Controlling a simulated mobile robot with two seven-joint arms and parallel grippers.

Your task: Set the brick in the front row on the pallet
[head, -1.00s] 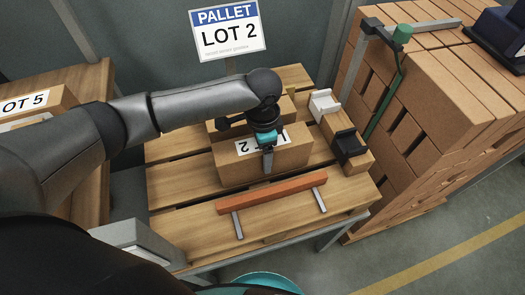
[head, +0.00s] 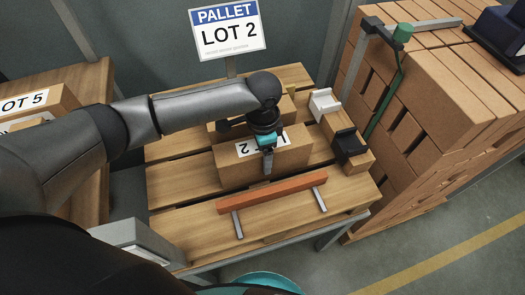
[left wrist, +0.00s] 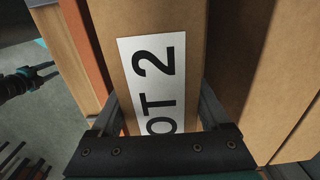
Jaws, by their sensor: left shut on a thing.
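The brick (head: 235,172) is a tan cardboard-coloured block with a white LOT 2 label on top. My left gripper (head: 267,163) is shut on it from above, near its middle. The left wrist view shows the brick (left wrist: 190,40) between the two fingers. It is over the slatted wooden pallet (head: 180,185), just behind an orange bar (head: 270,197). I cannot tell whether its underside touches the slats. My right gripper (left wrist: 45,72) shows small at the left of the left wrist view, its fingers apart and empty.
Another tan brick (head: 288,106) lies behind the held one, partly hidden by my arm. White (head: 323,103) and black (head: 349,147) blocks stand on a strip at the right. A sign (head: 228,30) reads PALLET LOT 2. A tall brick stack (head: 440,95) rises at the right.

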